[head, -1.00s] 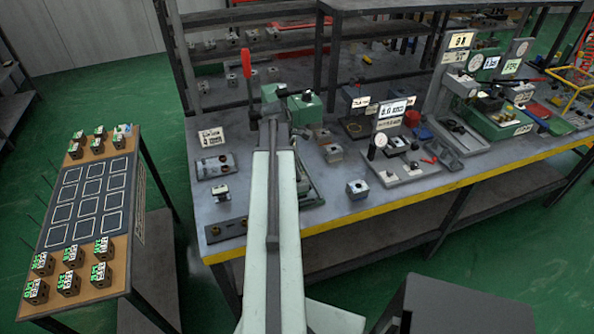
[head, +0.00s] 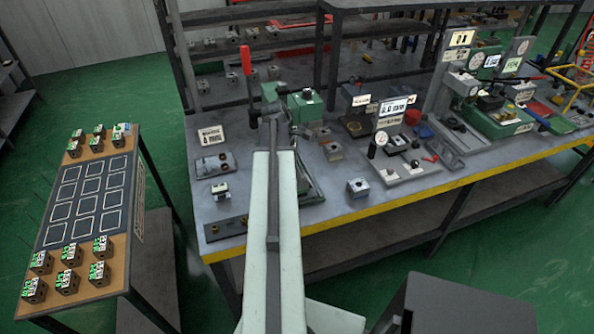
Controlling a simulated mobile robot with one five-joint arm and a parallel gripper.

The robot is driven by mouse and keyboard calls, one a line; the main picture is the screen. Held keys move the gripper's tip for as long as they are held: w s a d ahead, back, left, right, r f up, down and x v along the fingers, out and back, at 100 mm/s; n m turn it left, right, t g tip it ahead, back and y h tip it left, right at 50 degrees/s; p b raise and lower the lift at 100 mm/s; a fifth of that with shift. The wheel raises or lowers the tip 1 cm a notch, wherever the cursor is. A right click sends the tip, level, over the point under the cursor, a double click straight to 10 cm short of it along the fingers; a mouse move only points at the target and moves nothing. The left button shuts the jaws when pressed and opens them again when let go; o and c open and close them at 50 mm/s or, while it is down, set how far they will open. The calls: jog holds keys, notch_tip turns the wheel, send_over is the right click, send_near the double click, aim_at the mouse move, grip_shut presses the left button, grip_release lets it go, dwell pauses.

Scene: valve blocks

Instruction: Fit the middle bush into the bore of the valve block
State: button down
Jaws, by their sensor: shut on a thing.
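My pale arm runs up the middle of the head view and ends in front of the green press (head: 306,106) on the bench. My gripper and whatever it holds are hidden behind the arm, so I cannot see its fingers. A dark plate (head: 226,229) at the bench's front left carries small brass bushes, one near its left end (head: 213,230) and one near its right end (head: 243,221). A grey metal block (head: 358,187) with a hole stands right of the arm. A smaller block (head: 220,191) stands left of it. I cannot tell which is the valve block.
The grey bench (head: 310,222) has a yellow front edge. A red lever (head: 246,60) rises beside the press. Gauges and fixtures (head: 393,143) crowd the right side. A side table (head: 140,215) at left carries several labelled blocks. Green floor lies between the tables.

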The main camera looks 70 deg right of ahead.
jog(key=shift+f, duration=0.15)
jog(key=c, duration=1.3)
grip_release()
jog(key=shift+o, duration=0.2)
jog(key=p+v, duration=0.7)
jog(key=v, duration=0.1)
jog(key=shift+f, duration=0.1)
